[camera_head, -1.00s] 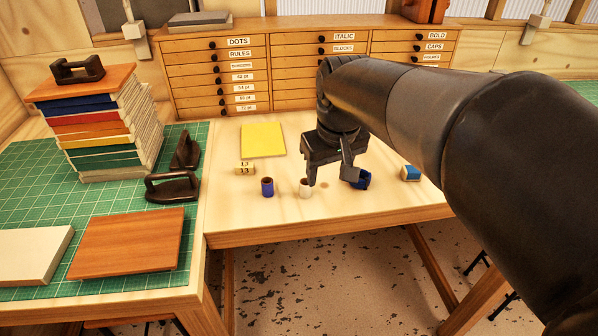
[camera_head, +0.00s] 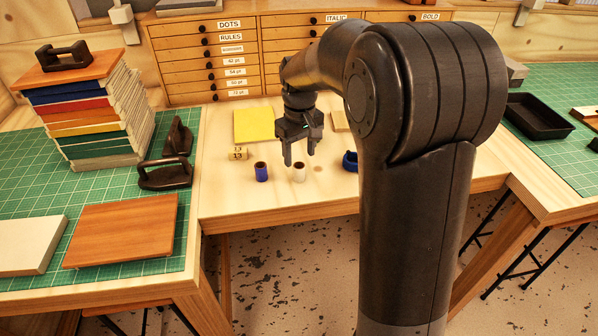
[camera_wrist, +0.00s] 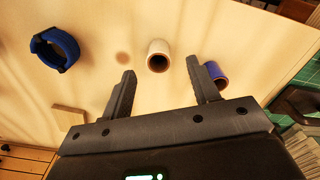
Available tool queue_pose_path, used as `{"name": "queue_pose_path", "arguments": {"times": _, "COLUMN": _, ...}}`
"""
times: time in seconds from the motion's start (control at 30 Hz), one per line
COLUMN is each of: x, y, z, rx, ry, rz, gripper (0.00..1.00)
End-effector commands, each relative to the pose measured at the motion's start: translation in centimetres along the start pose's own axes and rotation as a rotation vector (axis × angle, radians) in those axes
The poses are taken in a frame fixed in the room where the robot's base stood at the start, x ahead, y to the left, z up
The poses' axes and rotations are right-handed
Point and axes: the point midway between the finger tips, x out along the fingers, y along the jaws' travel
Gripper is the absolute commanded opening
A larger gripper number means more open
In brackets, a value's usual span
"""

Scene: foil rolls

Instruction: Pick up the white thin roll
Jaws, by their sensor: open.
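My gripper (camera_head: 300,160) is open and empty, pointing down above the table just behind the white roll in the head view. The gripper's fingers (camera_wrist: 160,75) also show in the wrist view.
A dark blue ring-shaped object (camera_head: 350,161) lies to the right, partly hidden by my arm. A yellow pad (camera_head: 254,125) and a small block marked 13 (camera_head: 238,154) lie to the left. Green cutting mats (camera_head: 30,170) flank the table. The table's front strip is clear.

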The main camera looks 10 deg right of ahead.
Motion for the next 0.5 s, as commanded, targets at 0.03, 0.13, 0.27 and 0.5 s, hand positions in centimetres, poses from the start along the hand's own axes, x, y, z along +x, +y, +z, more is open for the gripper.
{"name": "queue_pose_path", "arguments": {"times": 0.03, "x": 0.5, "y": 0.0, "z": 0.0, "rx": 0.000, "ry": -0.002, "rz": -0.001, "gripper": 0.55}}
{"name": "queue_pose_path", "arguments": {"times": 0.13, "x": 1.1, "y": 0.0, "z": 0.0, "rx": 0.000, "ry": 0.000, "rz": 0.000, "gripper": 0.55}}
{"name": "queue_pose_path", "arguments": {"times": 0.27, "x": 2.6, "y": 0.2, "z": -0.4, "rx": 0.001, "ry": -0.002, "rz": -0.001, "gripper": 0.55}}
{"name": "queue_pose_path", "arguments": {"times": 0.5, "x": 5.7, "y": 0.4, "z": -0.8, "rx": 0.001, "ry": 0.000, "rz": 0.000, "gripper": 0.55}}
